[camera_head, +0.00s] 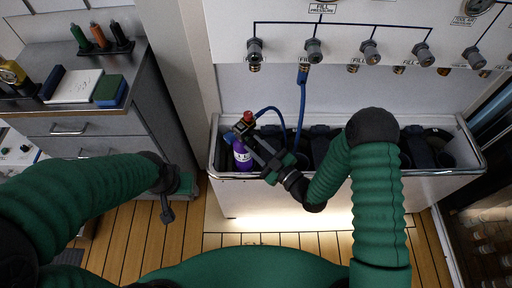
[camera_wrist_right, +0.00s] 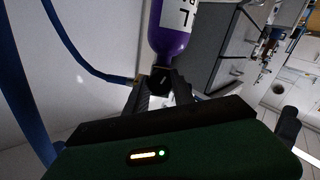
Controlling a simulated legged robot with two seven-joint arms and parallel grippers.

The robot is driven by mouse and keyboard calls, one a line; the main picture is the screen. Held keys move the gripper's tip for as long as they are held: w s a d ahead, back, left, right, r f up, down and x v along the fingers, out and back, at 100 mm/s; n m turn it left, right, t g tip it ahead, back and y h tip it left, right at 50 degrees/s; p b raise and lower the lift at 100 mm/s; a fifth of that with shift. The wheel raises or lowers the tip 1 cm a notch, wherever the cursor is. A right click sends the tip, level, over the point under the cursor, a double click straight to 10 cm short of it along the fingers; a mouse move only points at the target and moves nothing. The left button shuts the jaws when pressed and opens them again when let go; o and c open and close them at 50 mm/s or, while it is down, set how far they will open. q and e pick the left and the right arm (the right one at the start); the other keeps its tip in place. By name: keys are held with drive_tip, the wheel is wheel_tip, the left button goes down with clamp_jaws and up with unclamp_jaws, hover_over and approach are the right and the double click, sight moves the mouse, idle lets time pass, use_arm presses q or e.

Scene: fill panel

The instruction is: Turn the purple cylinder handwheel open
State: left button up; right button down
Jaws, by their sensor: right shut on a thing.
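The purple cylinder (camera_head: 242,157) stands at the left end of a white trough, partly hidden by my right gripper. It also shows in the right wrist view (camera_wrist_right: 169,40), with a white label. My right gripper (camera_head: 243,132) is at the cylinder's top. In the wrist view its fingers (camera_wrist_right: 161,84) are shut around the dark fitting at the cylinder's neck, where the handwheel sits; the handwheel is mostly hidden. A red part (camera_head: 249,117) shows just beyond the fingers. My left gripper (camera_head: 167,209) hangs over the floor by the cabinet, away from the cylinder; its opening is unclear.
The white trough (camera_head: 300,184) holds several dark cylinders. A blue hose (camera_head: 301,105) runs down from the fill panel (camera_head: 350,20), which carries several valve knobs. Wooden floor lies in front.

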drive_tip(key=n+b, duration=0.1)
drive_tip(key=n, duration=0.2)
drive_tip(key=f+n+b, duration=0.1)
drive_tip(key=n+b, duration=0.1)
drive_tip(key=n, duration=0.1)
drive_tip(key=n+b, duration=0.2)
drive_tip(key=n, duration=0.1)
drive_tip(key=shift+n, duration=0.3)
drive_tip(key=shift+r+n+b, duration=0.15)
drive_tip(key=shift+n+b, duration=0.35)
drive_tip(key=shift+n, duration=0.3)
drive_tip(key=shift+d, duration=0.1)
drive_tip(key=c, duration=1.5)
unclamp_jaws()
drive_tip(key=o, duration=0.4)
drive_tip(key=shift+w, duration=0.15)
drive_tip(key=shift+r, duration=0.15)
